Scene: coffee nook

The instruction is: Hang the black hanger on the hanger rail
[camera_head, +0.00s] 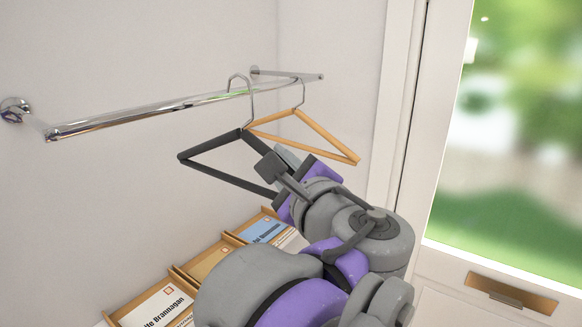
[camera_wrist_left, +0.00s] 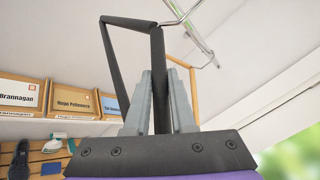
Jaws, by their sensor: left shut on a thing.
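The black hanger (camera_head: 212,143) is at the chrome hanger rail (camera_head: 150,112), with its metal hook curving up above the rail line. I cannot tell whether the hook rests on the rail or is only around it. My left gripper (camera_head: 284,160) is shut on the hanger's right sloping arm and hides part of it. In the left wrist view the gripper fingers (camera_wrist_left: 161,95) clasp the black hanger (camera_wrist_left: 158,55) from both sides. The rail (camera_wrist_left: 197,38) shows there at the top, and the hook runs out of the frame. My right gripper is not in view.
A wooden hanger (camera_head: 330,137) hangs on the rail just right of the black one, close to my gripper. Name-labelled boxes (camera_head: 155,308) stand on a shelf below. A white door frame (camera_head: 397,100) and glazed door are at the right. The rail's left part is free.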

